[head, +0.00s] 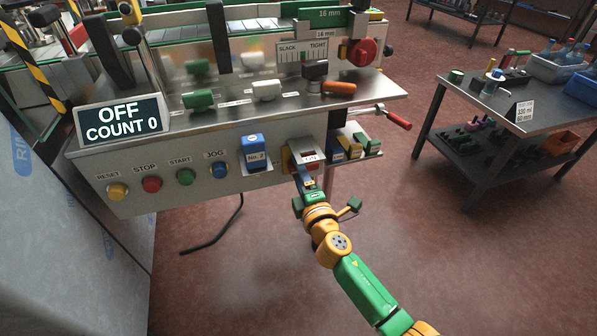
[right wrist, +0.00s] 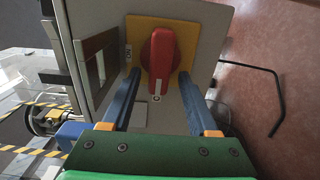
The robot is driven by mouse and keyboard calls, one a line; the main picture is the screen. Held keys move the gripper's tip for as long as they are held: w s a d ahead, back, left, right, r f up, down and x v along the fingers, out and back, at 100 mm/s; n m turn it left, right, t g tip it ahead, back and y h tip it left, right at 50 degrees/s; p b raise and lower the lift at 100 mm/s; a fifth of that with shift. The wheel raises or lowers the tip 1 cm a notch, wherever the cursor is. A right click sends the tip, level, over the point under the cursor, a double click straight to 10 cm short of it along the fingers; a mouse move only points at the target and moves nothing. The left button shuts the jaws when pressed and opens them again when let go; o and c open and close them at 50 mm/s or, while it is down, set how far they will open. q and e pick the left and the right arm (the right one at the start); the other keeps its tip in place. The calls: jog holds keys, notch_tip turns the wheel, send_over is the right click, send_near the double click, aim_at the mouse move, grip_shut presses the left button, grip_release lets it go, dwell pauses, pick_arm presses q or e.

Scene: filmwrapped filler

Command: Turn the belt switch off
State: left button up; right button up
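The belt switch is a red rotary knob (right wrist: 160,55) on a yellow plate (right wrist: 184,35), in the right wrist view. The white line on the knob points to the O mark, and the ON mark is to the side of the plate. In the head view the switch is mostly hidden, with its yellow plate (head: 286,160) showing beside my right gripper (head: 303,172). In the right wrist view the blue fingers of my right gripper (right wrist: 159,76) stand open on either side of the knob, with a visible gap to each. A display (head: 122,120) reads OFF, COUNT 0. My left gripper is out of view.
Reset, stop, start and jog buttons (head: 152,184) line the panel's left. A blue No. 2 box (head: 253,152) is just left of the switch. A small shelf with blocks (head: 360,150) and a red-handled lever (head: 395,119) are to the right. Floor in front is clear.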

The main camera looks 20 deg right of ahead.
jog(key=s, duration=0.7)
jog(key=shift+d, duration=0.1)
jog(key=s+d+f+m+g+p, duration=0.2)
jog(key=s+f+m+g+p, duration=0.3)
jog(key=s+f, duration=0.55)
jog(key=s+d+f+m+g+p, duration=0.2)
jog(key=s+f+m+g+p, duration=0.35)
jog(key=f, duration=0.85)
jog(key=s+f+m+g, duration=0.2)
jog(key=s+g, duration=0.1)
jog(key=s, duration=0.8)
jog(key=s+d+f+m+g+p, duration=0.1)
jog(key=s+f+m+g, duration=0.2)
jog(key=s, duration=0.8)
jog(key=shift+s+f+m+h, duration=0.15)
jog(key=shift+s+m+h, duration=0.1)
jog(key=shift+m+h, duration=0.1)
